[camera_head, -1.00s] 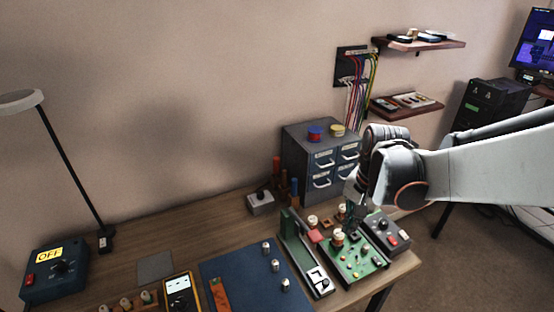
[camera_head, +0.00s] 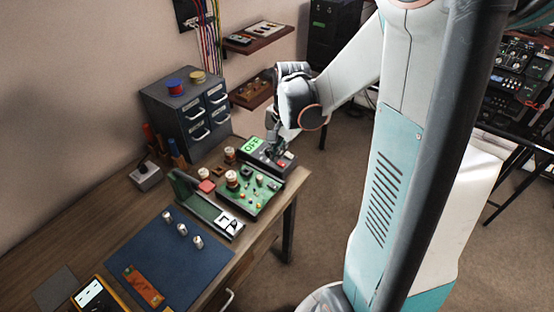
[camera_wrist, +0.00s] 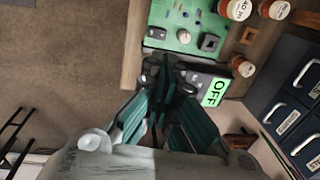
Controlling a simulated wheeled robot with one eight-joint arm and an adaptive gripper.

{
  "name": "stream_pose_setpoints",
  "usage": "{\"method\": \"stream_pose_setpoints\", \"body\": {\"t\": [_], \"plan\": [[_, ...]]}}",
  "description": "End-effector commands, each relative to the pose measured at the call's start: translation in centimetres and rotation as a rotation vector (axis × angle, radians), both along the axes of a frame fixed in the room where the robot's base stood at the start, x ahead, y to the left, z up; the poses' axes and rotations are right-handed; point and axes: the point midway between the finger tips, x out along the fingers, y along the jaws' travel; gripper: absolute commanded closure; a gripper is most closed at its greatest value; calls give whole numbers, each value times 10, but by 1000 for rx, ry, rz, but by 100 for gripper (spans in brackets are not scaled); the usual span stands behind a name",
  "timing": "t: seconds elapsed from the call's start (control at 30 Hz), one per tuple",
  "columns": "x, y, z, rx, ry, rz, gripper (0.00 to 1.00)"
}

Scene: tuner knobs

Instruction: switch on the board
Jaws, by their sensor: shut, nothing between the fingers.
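The green circuit board (camera_head: 250,194) lies near the table's right edge, with small parts on it; it also shows at the top of the wrist view (camera_wrist: 183,40). Behind it is a dark control box (camera_head: 262,160) with a red button (camera_head: 282,163) and a green label (camera_head: 252,144), which reads OFF in the wrist view (camera_wrist: 215,92). My gripper (camera_head: 279,148) is shut and empty, pointing down at the control box. In the wrist view my fingertips (camera_wrist: 168,76) cover part of the box. I cannot tell whether they touch it.
Brown-orange jars (camera_head: 232,178) stand by the board. A slotted green holder (camera_head: 207,204) and a blue mat (camera_head: 170,254) with metal knobs lie left of it. A grey drawer cabinet (camera_head: 190,115) stands behind. Open floor (camera_head: 335,200) lies right of the table.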

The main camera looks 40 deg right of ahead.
Motion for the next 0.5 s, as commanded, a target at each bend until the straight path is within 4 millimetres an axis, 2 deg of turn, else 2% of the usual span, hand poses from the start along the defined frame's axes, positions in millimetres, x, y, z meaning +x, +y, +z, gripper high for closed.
{"method": "stream_pose_setpoints", "body": {"t": [0.03, 0.2, 0.5], "plan": [[2, 0, -12, 0, 0, 1, 100], [6, 2, -46, 0, 0, 1, 100], [13, 5, -100, 0, 0, 1, 100]]}}
